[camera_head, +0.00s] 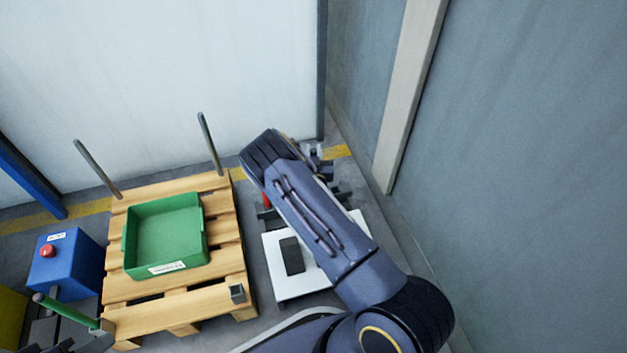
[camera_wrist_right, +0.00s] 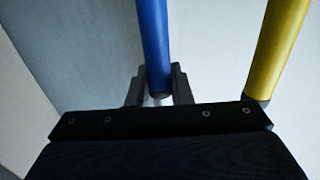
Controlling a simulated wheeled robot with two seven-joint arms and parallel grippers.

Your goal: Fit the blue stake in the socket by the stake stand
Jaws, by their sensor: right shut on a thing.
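My right arm reaches to the back of the scene in the head view. Its gripper (camera_head: 318,160) is small and partly hidden there. In the right wrist view the gripper (camera_wrist_right: 159,92) is shut on the blue stake (camera_wrist_right: 153,40), whose lower end sits between the fingers. The socket by the stake stand and most of the stand are hidden behind my arm in the head view. A yellow stake (camera_wrist_right: 278,45) stands to the right, apart from the blue one. Dark parts at the lower left edge of the head view may be my left gripper; its jaws are not clear.
A wooden pallet (camera_head: 225,220) carries a green tray (camera_head: 190,266), two grey posts at the back, a green stake (camera_head: 65,312) and a grey corner socket (camera_head: 237,293). A white table (camera_head: 285,286) with a dark pad stands under my arm. Walls close off the back and right.

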